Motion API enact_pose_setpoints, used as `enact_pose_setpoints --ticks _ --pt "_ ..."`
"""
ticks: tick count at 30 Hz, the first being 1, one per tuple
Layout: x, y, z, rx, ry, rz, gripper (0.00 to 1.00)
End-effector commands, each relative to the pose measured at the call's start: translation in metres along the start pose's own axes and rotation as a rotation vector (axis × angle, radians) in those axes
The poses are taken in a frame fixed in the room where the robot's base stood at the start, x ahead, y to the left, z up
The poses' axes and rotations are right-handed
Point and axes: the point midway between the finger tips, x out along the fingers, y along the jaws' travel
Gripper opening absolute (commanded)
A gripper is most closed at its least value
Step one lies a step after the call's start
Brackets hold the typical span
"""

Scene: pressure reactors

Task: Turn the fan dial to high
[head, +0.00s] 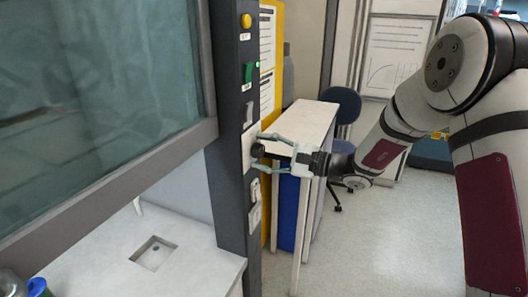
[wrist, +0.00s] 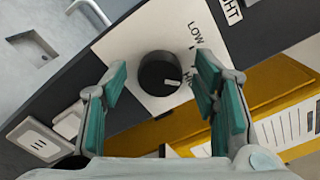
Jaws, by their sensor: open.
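The fan dial (wrist: 158,76) is a round black knob on a white plate with a light pointer line. In the wrist view the plate reads "LOW" at the upper right, with another label partly hidden by a finger at the lower right. The pointer line aims right, toward that partly hidden label. My gripper (wrist: 160,92) is open, with one green-padded finger on each side of the dial; I cannot tell whether they touch it. In the head view my gripper (head: 262,152) reaches the dark panel post from the right, with the dial (head: 257,150) between its fingertips.
The dark post (head: 236,190) carries a yellow button (head: 246,20), a green switch (head: 249,72), another switch (head: 248,112) and outlets below. A glass sash (head: 100,90) is to the left. A white table (head: 300,120) and a chair (head: 341,105) stand behind my gripper.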

Motion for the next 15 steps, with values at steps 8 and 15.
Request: enact_pose_setpoints --ticks 8,15 --pt "0.0023 0.0000 0.0000 0.000 0.000 0.000 0.54" --pt "0.0020 0.0000 0.0000 0.000 0.000 0.000 0.07"
